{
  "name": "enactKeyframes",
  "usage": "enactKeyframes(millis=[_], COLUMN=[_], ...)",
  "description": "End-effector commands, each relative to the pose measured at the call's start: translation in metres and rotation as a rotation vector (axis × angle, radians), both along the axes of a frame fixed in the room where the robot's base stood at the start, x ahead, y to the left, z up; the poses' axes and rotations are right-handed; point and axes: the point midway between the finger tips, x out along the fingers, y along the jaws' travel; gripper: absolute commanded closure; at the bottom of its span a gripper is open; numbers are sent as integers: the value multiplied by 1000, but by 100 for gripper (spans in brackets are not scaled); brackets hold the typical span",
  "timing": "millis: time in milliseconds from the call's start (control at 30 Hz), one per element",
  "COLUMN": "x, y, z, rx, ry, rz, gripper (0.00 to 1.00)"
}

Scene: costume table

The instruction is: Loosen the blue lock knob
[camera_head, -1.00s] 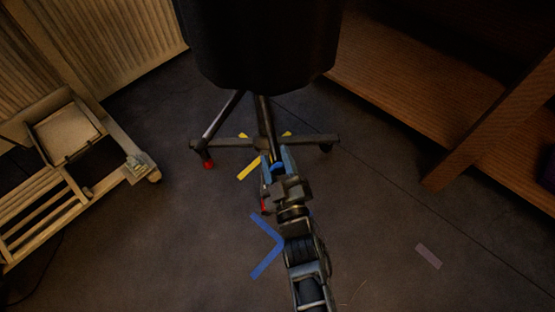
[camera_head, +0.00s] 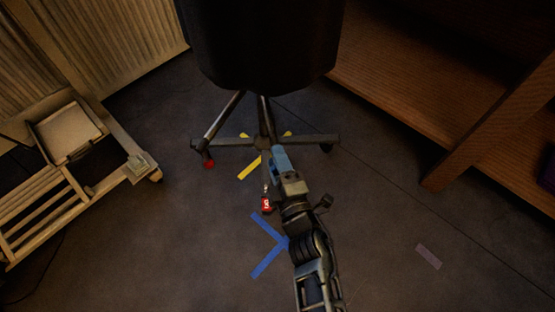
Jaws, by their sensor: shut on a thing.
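A dark stand or chair with a black upper body (camera_head: 260,45) stands on a centre post and spread legs (camera_head: 225,115). My gripper (camera_head: 278,152) reaches in from below at the foot of the post. Its blue-grey fingers are turned edge-on and closed at the post. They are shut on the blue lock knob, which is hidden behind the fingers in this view. How far the knob has turned cannot be seen.
A red tagged piece (camera_head: 266,204) is just left of my gripper. Yellow tape (camera_head: 249,168) and blue tape (camera_head: 268,245) mark the floor. A wooden cart (camera_head: 105,170) stands left, a wooden shelf (camera_head: 430,100) right. Floor between is mostly clear.

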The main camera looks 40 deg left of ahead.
Motion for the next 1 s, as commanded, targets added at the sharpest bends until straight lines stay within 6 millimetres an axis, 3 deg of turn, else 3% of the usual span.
enactKeyframes(millis=[700, 733, 1000], x=[-1, -1, -1], y=[0, 0, 0], z=[-3, -3, -1], rx=[-57, -57, -54], ry=[-57, -57, -59], rz=[1, 0, 0], gripper=[86, 55, 31])
